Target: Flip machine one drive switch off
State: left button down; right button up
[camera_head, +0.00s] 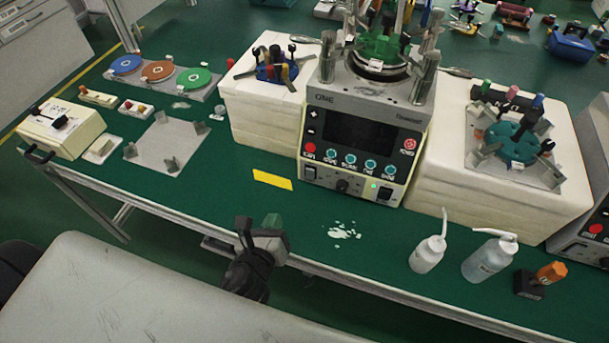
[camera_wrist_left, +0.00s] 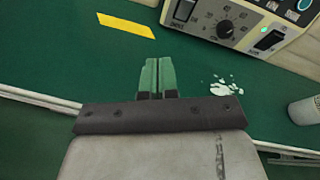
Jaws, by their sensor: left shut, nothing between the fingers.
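A machine (camera_head: 360,130) with a dark display stands at the table's middle. Its lower panel has a rocker switch (camera_head: 310,173) at left, a knob (camera_head: 342,185) in the middle, and another switch (camera_head: 385,193) at right beside a lit green lamp (camera_head: 374,185). My left gripper (camera_head: 272,222) is shut and empty, near the table's front edge, apart from the panel. Its green fingertips (camera_wrist_left: 158,62) point toward the panel. My right gripper is not in view.
A yellow strip (camera_head: 272,180) and white flakes (camera_head: 342,230) lie before the machine. Two bottles (camera_head: 428,255) (camera_head: 490,258) and an orange-topped tool (camera_head: 549,273) stand at right. White blocks (camera_head: 265,110) (camera_head: 490,190) flank the machine. A control box (camera_head: 62,128) sits at left.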

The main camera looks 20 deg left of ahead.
aim_at(308, 170)
pick_arm(q)
jog(key=m, duration=0.1)
jog(key=d+m+h, duration=0.1)
jog(key=m, duration=0.1)
jog(key=d+r+m+t, duration=0.1)
jog(key=m, duration=0.1)
jog(key=shift+w+h, duration=0.15)
jog(key=shift+h, duration=0.15)
jog(key=w, duration=0.4)
jog(key=w+f+p, duration=0.1)
jog(key=w, duration=0.4)
jog(key=w+p, duration=0.1)
jog(key=w, duration=0.3)
jog(key=shift+w+d+f, duration=0.2)
jog(key=shift+w+d, duration=0.05)
jog(key=shift+w, duration=0.15)
jog(key=shift+p, duration=0.3)
